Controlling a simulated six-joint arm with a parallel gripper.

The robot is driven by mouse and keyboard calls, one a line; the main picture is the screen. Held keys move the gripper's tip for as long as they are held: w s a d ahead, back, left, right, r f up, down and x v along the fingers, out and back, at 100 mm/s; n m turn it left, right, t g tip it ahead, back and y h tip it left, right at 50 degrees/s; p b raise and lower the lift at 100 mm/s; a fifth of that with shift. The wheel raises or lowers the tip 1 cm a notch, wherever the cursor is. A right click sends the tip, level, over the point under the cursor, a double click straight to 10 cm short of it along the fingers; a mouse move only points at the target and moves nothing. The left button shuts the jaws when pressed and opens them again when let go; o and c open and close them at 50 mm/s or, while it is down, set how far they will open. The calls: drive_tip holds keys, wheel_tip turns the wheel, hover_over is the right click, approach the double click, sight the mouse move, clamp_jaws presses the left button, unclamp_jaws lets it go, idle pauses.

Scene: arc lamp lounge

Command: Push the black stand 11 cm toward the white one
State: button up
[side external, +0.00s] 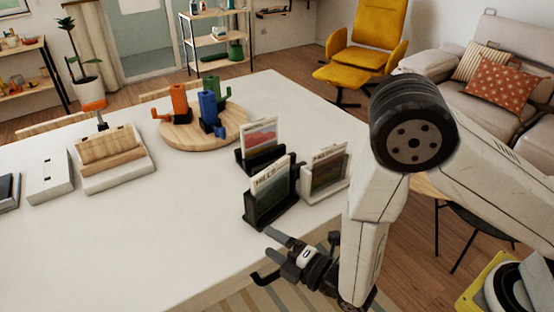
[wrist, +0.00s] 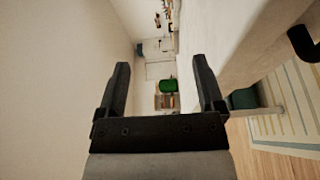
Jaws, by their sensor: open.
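Three card stands are grouped near the right edge of the white table (side external: 190,240). The front black stand (side external: 252,215) holds a dark card with lettering, upright. A second black stand (side external: 243,160) behind it holds a card with a pink picture. The white stand (side external: 325,190) stands to the right of both black ones and holds a brownish card. My gripper (side external: 268,255) is open and empty just in front of the front black stand, seemingly apart from it, by the table's near edge. In the wrist view my gripper (wrist: 162,82) has nothing between its fingers, and no stand shows.
A round wooden board (side external: 205,134) with orange, blue and green items sits behind the stands. A wooden-topped holder (side external: 110,155) and a white box (side external: 48,178) stand at left. The table's middle left of the stands is clear.

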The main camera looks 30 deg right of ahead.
drive_tip(key=shift+r, duration=8)
drive_tip(key=w+a+f+g+h, duration=0.1)
drive_tip(key=w+a+f+g, duration=0.1)
drive_tip(key=w+f+g, duration=0.3)
drive_tip(key=w+a+g, duration=0.2)
drive_tip(key=w+g, duration=0.2)
drive_tip(key=w, duration=0.2)
drive_tip(key=w+d+r+g+h, duration=0.1)
drive_tip(key=d+g, duration=0.1)
drive_tip(key=d, duration=0.2)
drive_tip(key=w+d+r+g+h, duration=0.1)
drive_tip(key=d+r+g+h, duration=0.1)
drive_tip(key=d+g, duration=0.1)
drive_tip(key=w+d+r+m+g+h, duration=0.1)
drive_tip(key=d+r+g, duration=0.1)
drive_tip(key=d, duration=0.2)
drive_tip(key=shift+d+g+h, duration=0.35)
drive_tip(key=shift+g+h, duration=0.05)
drive_tip(key=shift+d+f, duration=0.2)
drive_tip(key=shift+a+f, duration=0.1)
drive_tip(key=shift+f, duration=2.2)
